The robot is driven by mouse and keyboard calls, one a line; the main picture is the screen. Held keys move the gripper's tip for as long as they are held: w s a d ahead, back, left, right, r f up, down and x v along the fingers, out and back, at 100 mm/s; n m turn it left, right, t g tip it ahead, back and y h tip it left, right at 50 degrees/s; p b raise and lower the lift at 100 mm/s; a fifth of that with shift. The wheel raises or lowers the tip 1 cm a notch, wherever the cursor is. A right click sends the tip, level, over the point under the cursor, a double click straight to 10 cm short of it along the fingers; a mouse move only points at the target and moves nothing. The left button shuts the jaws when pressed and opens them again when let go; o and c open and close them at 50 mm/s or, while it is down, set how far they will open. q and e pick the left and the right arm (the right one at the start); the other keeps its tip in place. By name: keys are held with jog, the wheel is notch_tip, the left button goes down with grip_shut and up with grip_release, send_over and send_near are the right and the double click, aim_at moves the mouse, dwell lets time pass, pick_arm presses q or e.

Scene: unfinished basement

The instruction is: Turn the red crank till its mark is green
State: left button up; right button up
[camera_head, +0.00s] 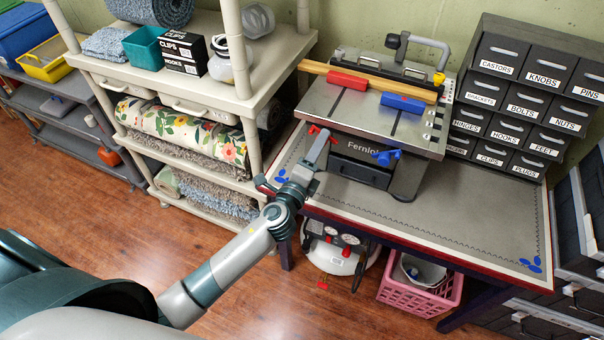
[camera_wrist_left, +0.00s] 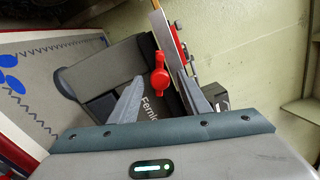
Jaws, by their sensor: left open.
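The red crank (camera_head: 314,129) is on the front of the grey bench machine labelled "Fernlo…" (camera_head: 345,115), at its left side. In the left wrist view, the red crank (camera_wrist_left: 159,75) stands ahead, between the lines of my two fingers. My left gripper (camera_head: 319,147) is open and empty, close in front of the crank and partly covering it. In the wrist view the left gripper (camera_wrist_left: 158,92) has its fingers spread on either side of the crank; I cannot tell whether they touch it. I cannot make out a coloured mark for the crank.
A blue crank (camera_head: 387,157) is on the machine's front to the right. Red (camera_head: 347,81) and blue (camera_head: 403,102) blocks lie on its top. A cream shelf rack (camera_head: 250,105) stands close left of my arm. The workbench (camera_head: 450,215) is clear at front right.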

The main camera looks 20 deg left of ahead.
pick_arm(q)
jog(key=s+b, duration=0.4)
jog(key=s, duration=1.2)
jog(key=shift+s+a+f+b, duration=0.35)
jog(key=shift+s+f+b, duration=0.05)
pick_arm(e)
jog(key=shift+a+f, duration=0.1)
jog(key=shift+f, duration=2.4)
pick_arm(q)
jog(key=shift+d+r+n+g+y+b, duration=0.15)
jog(key=shift+n+b, duration=0.8)
jog(key=shift+n, duration=3.35)
jog(key=shift+d+r+n+g+y+b, duration=0.15)
jog(key=shift+n+b, duration=0.8)
jog(key=shift+n, duration=3.35)
jog(key=shift+d+r+n+y+b, duration=0.2)
jog(key=shift+n+b, duration=0.75)
jog(key=shift+n, duration=3.35)
pick_arm(e)
jog(key=w+a+r+t, duration=0.1)
jog(key=w+a+t, duration=0.1)
jog(key=w, duration=0.6)
jog(key=w+a+t+y, duration=0.1)
jog(key=w+a+t, duration=0.2)
jog(key=w, duration=0.6)
jog(key=shift+w+a+r+y, duration=0.3)
jog(key=shift+a+r, duration=0.05)
jog(key=shift+a, duration=0.65)
pick_arm(q)
jog(key=shift+w, duration=0.2)
